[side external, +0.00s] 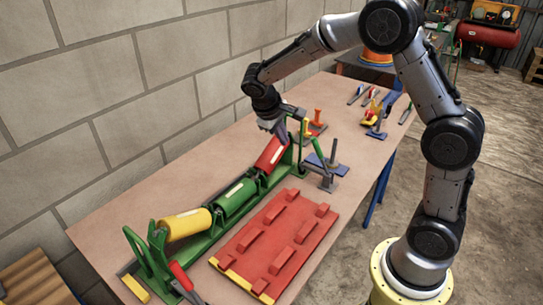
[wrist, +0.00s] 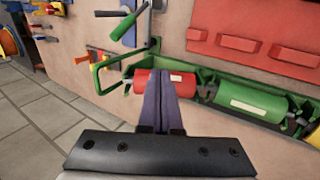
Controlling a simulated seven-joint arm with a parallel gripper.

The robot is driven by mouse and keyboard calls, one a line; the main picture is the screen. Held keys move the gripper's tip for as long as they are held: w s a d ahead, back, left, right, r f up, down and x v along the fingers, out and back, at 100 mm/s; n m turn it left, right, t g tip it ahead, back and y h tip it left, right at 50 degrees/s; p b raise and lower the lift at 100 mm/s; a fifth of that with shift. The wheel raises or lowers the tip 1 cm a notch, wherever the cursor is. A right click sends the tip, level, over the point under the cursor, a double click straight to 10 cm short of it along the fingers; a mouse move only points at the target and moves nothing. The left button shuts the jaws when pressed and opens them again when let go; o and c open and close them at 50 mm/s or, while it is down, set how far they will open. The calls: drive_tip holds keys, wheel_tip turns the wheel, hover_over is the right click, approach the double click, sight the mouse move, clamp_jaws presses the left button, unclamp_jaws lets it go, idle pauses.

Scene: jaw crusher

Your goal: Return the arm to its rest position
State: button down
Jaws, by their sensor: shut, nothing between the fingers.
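My gripper (side external: 283,136) is shut with nothing between its fingers. It points down close to the red cylinder (side external: 270,154) at the far end of the green frame (side external: 190,254). I cannot tell whether it touches the cylinder. In the wrist view the two dark fingers of my gripper (wrist: 161,98) lie together and hide part of the red cylinder (wrist: 182,77). My arm arches over the table from its yellow base at the lower right.
A green cylinder (side external: 235,198) and a yellow cylinder (side external: 186,223) lie in the same frame. A red ribbed plate (side external: 272,243) lies beside it. Blue clamps (side external: 327,160) and hand tools (side external: 370,97) are on the table (side external: 130,195). A block wall (side external: 110,90) runs behind.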

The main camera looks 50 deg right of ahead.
drive_tip(key=shift+v, duration=0.75)
drive_tip(key=shift+d+r, duration=0.1)
drive_tip(key=shift+d, duration=0.05)
